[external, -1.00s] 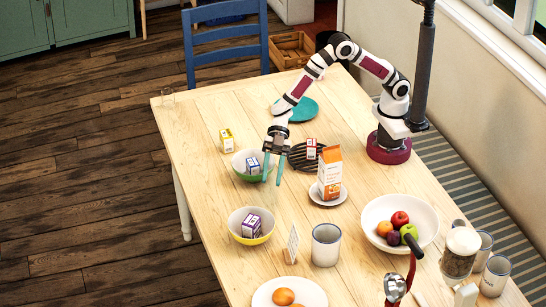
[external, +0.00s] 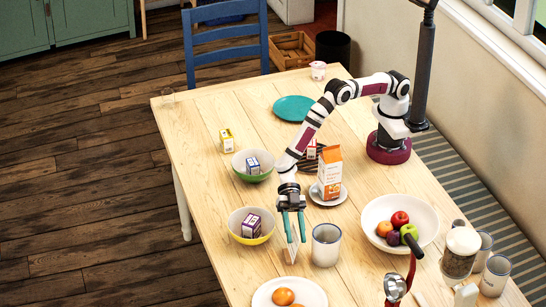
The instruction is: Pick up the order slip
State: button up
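The order slip (external: 292,247) is a small white upright card on the wooden table, left of a large mug. My gripper (external: 295,240) reaches down over it with its two teal fingers pointing at the table. The fingers are at the card's upper part and cover some of it. A narrow gap shows between the fingers. I cannot tell whether they touch or grip the card.
A white mug (external: 326,246) stands close right of the slip. A yellow bowl (external: 251,240) with a purple carton is to its left. A plate (external: 264,298) with orange-brown round items lies in front. An orange carton (external: 329,172) on a saucer stands behind.

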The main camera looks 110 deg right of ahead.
grip_shut()
dwell(1.4)
